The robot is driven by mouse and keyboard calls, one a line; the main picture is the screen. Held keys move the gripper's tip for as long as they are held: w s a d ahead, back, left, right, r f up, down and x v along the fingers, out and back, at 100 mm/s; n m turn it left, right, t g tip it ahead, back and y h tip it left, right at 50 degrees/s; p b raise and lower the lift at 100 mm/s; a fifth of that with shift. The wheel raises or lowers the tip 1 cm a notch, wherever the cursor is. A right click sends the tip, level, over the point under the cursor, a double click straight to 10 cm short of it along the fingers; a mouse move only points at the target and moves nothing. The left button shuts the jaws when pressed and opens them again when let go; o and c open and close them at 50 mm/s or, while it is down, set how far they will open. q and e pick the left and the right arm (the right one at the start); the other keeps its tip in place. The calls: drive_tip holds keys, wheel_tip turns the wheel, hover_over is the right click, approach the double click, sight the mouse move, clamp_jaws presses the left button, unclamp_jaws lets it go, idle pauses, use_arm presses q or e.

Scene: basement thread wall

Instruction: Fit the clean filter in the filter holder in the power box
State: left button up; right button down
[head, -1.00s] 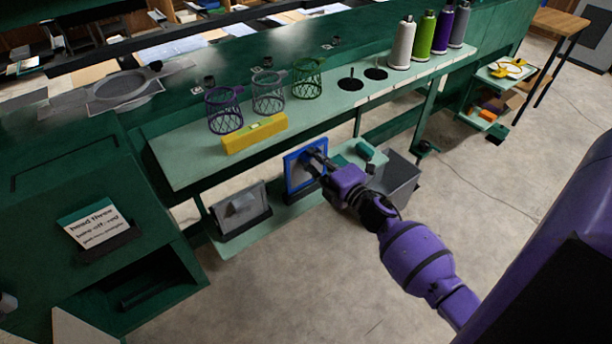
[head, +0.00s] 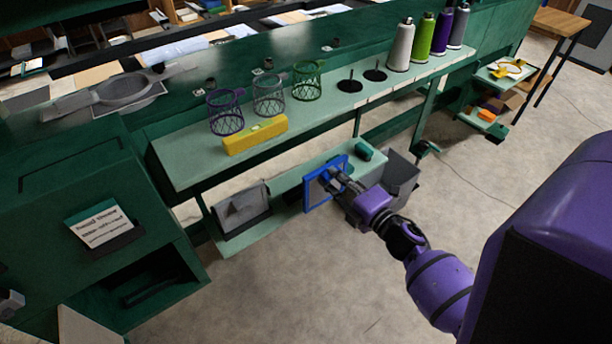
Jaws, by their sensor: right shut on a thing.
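A blue-framed filter panel (head: 309,196) stands tilted in front of the lower shelf, below the bench. My right gripper (head: 328,180) is shut on it, and the fingers cover part of its face. The green cabinet (head: 70,165) at the left has a dark open recess (head: 150,285) low in its front. I cannot tell whether this is the power box, and no filter holder can be made out inside. A small grey part (head: 10,303) at the left edge may be my left gripper; its jaws cannot be made out.
A grey panel in a stand (head: 240,212) and a teal block (head: 365,150) are on the lower shelf. A grey bin (head: 402,172) stands behind my right arm. Wire baskets (head: 268,98), a yellow block (head: 255,136) and thread cones (head: 400,48) line the bench. The front floor is clear.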

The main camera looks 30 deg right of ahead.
drive_tip(key=s, duration=0.7)
drive_tip(key=shift+d, duration=0.25)
idle(1.1)
